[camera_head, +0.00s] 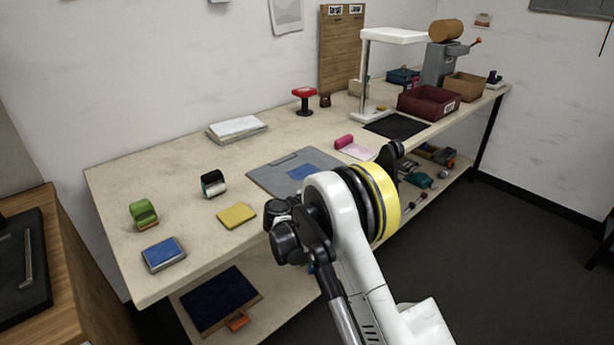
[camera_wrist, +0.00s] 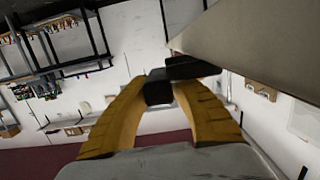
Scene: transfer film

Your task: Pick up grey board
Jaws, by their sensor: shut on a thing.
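The grey board (camera_head: 270,176) is a flat grey clipboard-like sheet with a clip and a blue patch (camera_head: 300,171). It lies at the front edge of the long bench in the head view, its right part hidden by my arm. My gripper (camera_wrist: 168,84) shows in the wrist view with yellow fingers drawn together at their dark tips. It is shut on the board, though the contact is hard to make out. A broad pale surface fills the upper right beside the fingertips. In the head view my arm hides the gripper.
The bench (camera_head: 115,185) also holds a yellow pad (camera_head: 237,216), a blue stamp pad (camera_head: 163,254), a green roller (camera_head: 144,214), a dark red bin (camera_head: 428,102) and a white lamp stand (camera_head: 364,75). A lower shelf holds a dark panel (camera_head: 220,300). Dark floor lies open at right.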

